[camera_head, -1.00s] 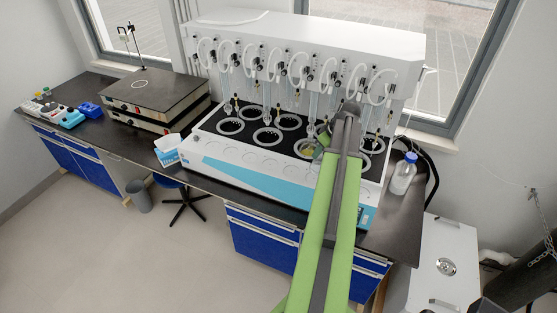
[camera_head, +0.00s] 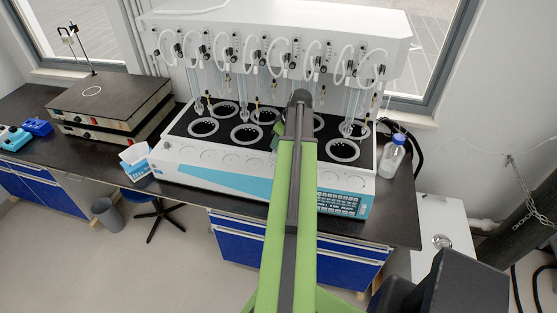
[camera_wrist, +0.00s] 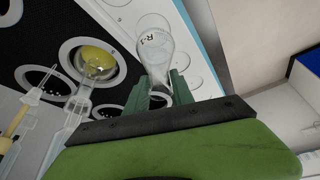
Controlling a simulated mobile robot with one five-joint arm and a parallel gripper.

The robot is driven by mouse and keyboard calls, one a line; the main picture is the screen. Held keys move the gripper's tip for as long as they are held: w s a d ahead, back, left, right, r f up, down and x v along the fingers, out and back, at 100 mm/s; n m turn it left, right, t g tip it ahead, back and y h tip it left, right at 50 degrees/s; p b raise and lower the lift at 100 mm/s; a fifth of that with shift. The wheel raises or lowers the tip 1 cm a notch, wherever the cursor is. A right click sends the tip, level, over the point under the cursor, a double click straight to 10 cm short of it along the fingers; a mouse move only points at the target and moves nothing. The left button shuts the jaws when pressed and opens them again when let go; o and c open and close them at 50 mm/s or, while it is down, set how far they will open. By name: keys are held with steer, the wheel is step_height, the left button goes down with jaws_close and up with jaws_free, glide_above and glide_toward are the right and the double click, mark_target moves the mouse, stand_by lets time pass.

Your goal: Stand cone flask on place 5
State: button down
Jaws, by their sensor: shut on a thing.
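My gripper (camera_wrist: 159,86) shows two green fingers in the wrist view, shut on the clear cone flask (camera_wrist: 157,48). The flask is marked "R-1" and looks empty. In the head view the gripper is mostly hidden behind my arm; only a bit of green shows near the arm's end, and the flask cannot be made out. The white distiller (camera_head: 190,169) has a black top with two rows of ringed places and a row of pale circles along its front ledge. No place number is readable.
In the wrist view, a round flask with yellow liquid (camera_wrist: 97,62) sits in a ringed place left of the cone flask. Glass tubes (camera_head: 247,82) hang over the places. A capped bottle (camera_head: 391,156) stands right of the distiller, a tissue box (camera_head: 136,160) at its left.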

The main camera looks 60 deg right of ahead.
steer(key=shift+s+f, duration=0.1)
steer(key=shift+f, duration=0.75)
steer(key=shift+r, duration=0.15)
step_height(320, 180, down, 4)
steer(key=b, duration=0.4)
steer(key=shift+r, duration=0.2)
steer(key=shift+f, duration=0.2)
steer(key=c, duration=1.1)
jaws_free()
steer(key=shift+r, duration=0.1)
steer(key=shift+r, duration=0.1)
